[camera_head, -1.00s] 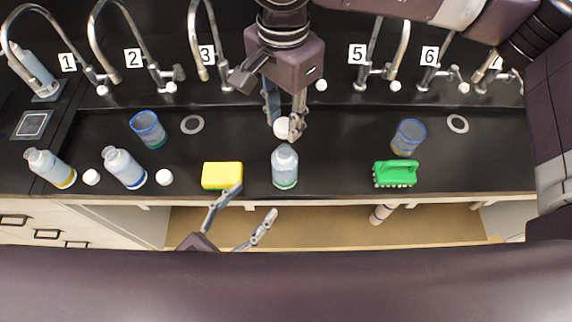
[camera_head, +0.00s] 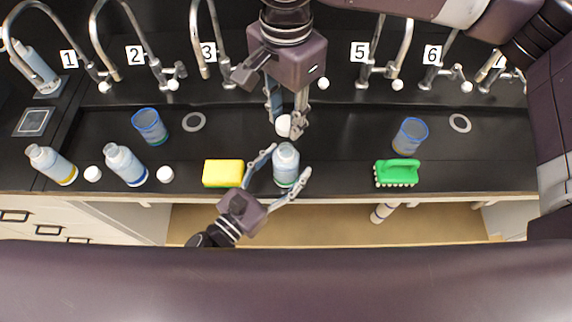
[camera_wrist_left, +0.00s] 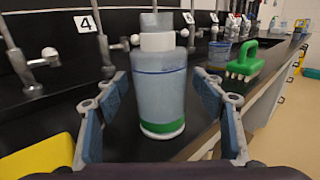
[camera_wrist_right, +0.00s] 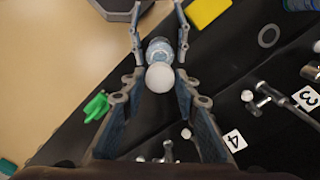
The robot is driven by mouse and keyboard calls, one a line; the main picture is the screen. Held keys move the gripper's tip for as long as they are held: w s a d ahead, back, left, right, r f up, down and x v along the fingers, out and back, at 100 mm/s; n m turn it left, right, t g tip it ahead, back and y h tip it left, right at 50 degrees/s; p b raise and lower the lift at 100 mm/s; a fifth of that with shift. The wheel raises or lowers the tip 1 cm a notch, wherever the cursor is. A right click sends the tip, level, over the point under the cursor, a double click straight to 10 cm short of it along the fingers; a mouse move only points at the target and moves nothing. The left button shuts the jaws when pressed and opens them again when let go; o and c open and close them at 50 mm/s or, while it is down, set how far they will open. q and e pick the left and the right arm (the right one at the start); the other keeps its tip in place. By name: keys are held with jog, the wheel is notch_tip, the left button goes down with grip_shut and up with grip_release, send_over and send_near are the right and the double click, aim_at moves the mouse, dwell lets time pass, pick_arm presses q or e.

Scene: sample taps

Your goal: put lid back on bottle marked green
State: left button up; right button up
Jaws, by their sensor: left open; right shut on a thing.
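The green-marked bottle (camera_head: 286,167) stands upright near the counter's front edge; its green band shows in the left wrist view (camera_wrist_left: 162,128). My left gripper (camera_head: 291,160) is open, with one finger on each side of the bottle; gaps show in the left wrist view. My right gripper (camera_head: 285,118) points down behind the bottle, shut on a white round lid (camera_head: 283,127). In the right wrist view the lid (camera_wrist_right: 159,77) overlaps part of the bottle (camera_wrist_right: 158,49). A white part tops the bottle in the left wrist view; I cannot tell whether it is neck or lid.
A yellow sponge (camera_head: 222,173) lies left of the bottle, close to my left gripper. A green brush (camera_head: 397,173) and a blue-rimmed cup (camera_head: 410,136) are to the right. Yellow-marked (camera_head: 52,165) and blue-marked (camera_head: 125,166) bottles stand left beside loose white lids (camera_head: 165,174). Taps line the back.

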pick_arm(q)
jog(key=shift+d, duration=0.1)
grip_shut()
pick_arm(e)
send_over(286, 148)
jog(key=shift+f, duration=2.45)
